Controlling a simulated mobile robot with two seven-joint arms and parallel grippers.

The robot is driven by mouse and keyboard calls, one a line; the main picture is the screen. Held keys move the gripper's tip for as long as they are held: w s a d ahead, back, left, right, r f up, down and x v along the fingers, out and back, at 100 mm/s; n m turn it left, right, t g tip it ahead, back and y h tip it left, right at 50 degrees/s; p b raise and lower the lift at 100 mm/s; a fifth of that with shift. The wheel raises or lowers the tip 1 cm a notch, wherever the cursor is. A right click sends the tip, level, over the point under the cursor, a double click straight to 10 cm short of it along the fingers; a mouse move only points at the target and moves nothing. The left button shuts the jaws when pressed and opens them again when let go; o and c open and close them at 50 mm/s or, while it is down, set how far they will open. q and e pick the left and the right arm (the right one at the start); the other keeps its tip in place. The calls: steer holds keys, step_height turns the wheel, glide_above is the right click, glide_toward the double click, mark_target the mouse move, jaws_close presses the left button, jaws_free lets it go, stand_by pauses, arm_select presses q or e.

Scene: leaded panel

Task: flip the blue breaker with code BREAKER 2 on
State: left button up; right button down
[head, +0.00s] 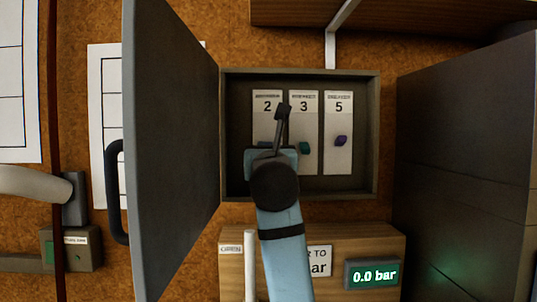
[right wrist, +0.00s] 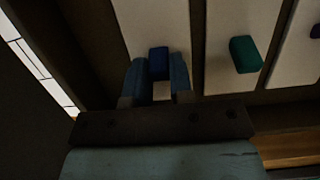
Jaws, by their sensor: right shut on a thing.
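The breaker box (head: 371,135) hangs open on the wall in the head view. Inside are three pale plates numbered 2, 3 and 5. The BREAKER 2 plate (head: 266,107) is at the left, with its lower part hidden by my right arm. In the right wrist view the blue breaker (right wrist: 158,61) stands out from the left plate (right wrist: 150,22). My right gripper (right wrist: 157,75) has one finger on each side of the blue breaker and is shut on it. In the head view the right gripper (head: 265,151) covers most of that breaker. My left gripper is not in view.
A teal breaker (head: 304,148) and a purple breaker (head: 341,141) are to the right. The grey box door (head: 170,150) stands open at the left. A dark cabinet (head: 465,160) is at the right. A display (head: 373,275) below reads 0.0 bar.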

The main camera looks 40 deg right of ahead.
mark_target(267, 143)
steer(key=r+g+y, duration=0.1)
steer(key=g, duration=0.1)
steer(key=r+g+y, duration=0.1)
steer(key=g, duration=0.1)
steer(key=shift+a+y, duration=0.15)
steer(key=shift+y, duration=0.25)
steer(key=shift+r+g+y, duration=0.2)
steer(key=shift+g+y, duration=0.2)
steer(key=shift+g, duration=0.35)
steer(key=shift+r+g+y, duration=0.15)
steer(key=shift+g+y, duration=0.25)
steer(key=shift+g, duration=0.35)
steer(key=c, duration=1)
jaws_free()
steer(key=shift+w, duration=0.1)
steer(key=shift+r, duration=0.15)
